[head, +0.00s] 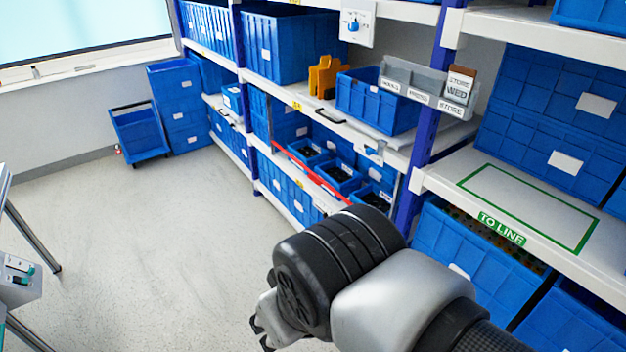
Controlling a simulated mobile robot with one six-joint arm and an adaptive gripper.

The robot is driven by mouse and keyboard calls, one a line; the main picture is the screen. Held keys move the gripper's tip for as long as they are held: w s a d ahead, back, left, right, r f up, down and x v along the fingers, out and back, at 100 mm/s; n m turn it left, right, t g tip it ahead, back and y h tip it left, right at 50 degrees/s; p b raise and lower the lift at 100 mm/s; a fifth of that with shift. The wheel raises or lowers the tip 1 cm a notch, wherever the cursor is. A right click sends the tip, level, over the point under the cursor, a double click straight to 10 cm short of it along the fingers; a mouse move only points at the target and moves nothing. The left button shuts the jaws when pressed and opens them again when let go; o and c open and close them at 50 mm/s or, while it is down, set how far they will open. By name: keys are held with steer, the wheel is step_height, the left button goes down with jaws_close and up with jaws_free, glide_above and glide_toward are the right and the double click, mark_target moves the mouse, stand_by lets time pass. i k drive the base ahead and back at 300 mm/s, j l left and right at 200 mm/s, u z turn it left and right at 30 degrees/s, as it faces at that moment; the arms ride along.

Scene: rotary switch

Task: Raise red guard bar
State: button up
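The red guard bar (311,172) is a thin red bar on the middle shelving bay. It slopes down to the right in the picture, across the front of a lower shelf holding small blue bins. Its right end runs close to my arm's outline. My gripper (262,328) is low in the picture, over the floor in front of the shelving and apart from the bar. Its fingers are small and partly hidden behind my wrist, so I cannot tell how far they are open. Nothing shows held in it.
A rotary switch panel (354,24) is fixed at the top of the rack. A blue bin (372,105) and orange holders (325,76) stand on the shelf above the bar. A blue trolley (138,132) stands at back left. The floor (150,250) is clear.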

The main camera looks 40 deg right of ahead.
mark_target(312, 176)
steer(key=i+l, duration=0.8)
steer(key=i, duration=0.25)
steer(key=i+l+z, duration=0.1)
steer(key=i+l, duration=0.6)
steer(key=i, duration=0.35)
